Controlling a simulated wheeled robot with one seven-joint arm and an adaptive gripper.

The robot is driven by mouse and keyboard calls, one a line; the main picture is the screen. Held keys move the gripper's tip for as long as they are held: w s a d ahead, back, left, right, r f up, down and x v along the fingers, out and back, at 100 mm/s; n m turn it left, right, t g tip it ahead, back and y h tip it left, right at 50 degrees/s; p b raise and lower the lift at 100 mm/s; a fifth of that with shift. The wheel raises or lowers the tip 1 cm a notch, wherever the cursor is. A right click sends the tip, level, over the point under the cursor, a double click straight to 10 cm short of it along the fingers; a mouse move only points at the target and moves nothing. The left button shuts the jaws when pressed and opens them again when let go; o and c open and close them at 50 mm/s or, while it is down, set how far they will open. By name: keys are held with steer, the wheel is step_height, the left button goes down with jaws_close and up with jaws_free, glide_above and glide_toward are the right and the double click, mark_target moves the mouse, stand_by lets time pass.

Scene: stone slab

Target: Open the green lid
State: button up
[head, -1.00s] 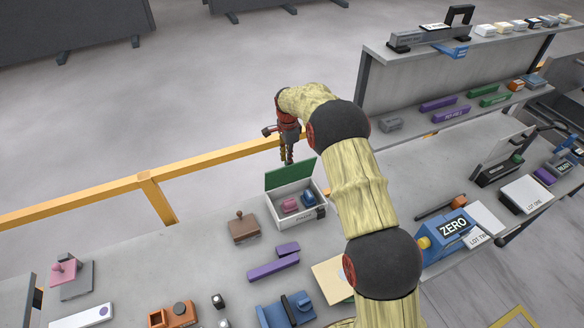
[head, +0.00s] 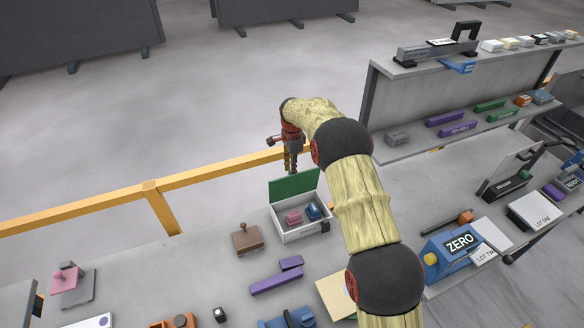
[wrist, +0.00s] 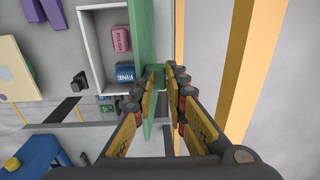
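The green lid (head: 292,186) stands upright, hinged at the back of a small white box (head: 303,231). The box is open, and a pink block (head: 293,218) and a blue block (head: 313,212) lie inside. In the wrist view the green lid (wrist: 146,30) runs as a narrow strip beside the box, and the blocks read POLISH and FINE. My gripper (head: 291,171) is at the lid's top edge. In the wrist view my gripper (wrist: 164,78) has its fingers a little apart, with green and grey showing between them. Contact with the lid is unclear.
A brown stamp (head: 246,239) stands left of the box, and purple blocks (head: 275,282) lie in front. A yellow rail (head: 215,176) runs behind the slab. A raised shelf (head: 420,148) and the blue ZERO box (head: 452,248) are to the right.

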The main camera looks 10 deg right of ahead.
mark_target(293, 176)
steer(key=o, duration=0.3)
steer(key=shift+g, duration=0.3)
steer(key=f, duration=0.1)
steer(key=s+f, duration=0.2)
steer(key=f, duration=0.1)
steer(key=shift+d, duration=0.15)
steer(key=shift+o, duration=1.4)
steer(key=shift+r, duration=0.1)
steer(key=shift+w, duration=0.3)
steer(key=shift+c, duration=0.9)
steer(key=shift+w+r, duration=0.1)
steer(key=shift+r, duration=0.3)
steer(key=shift+c, duration=0.5)
steer(key=shift+r, duration=4)
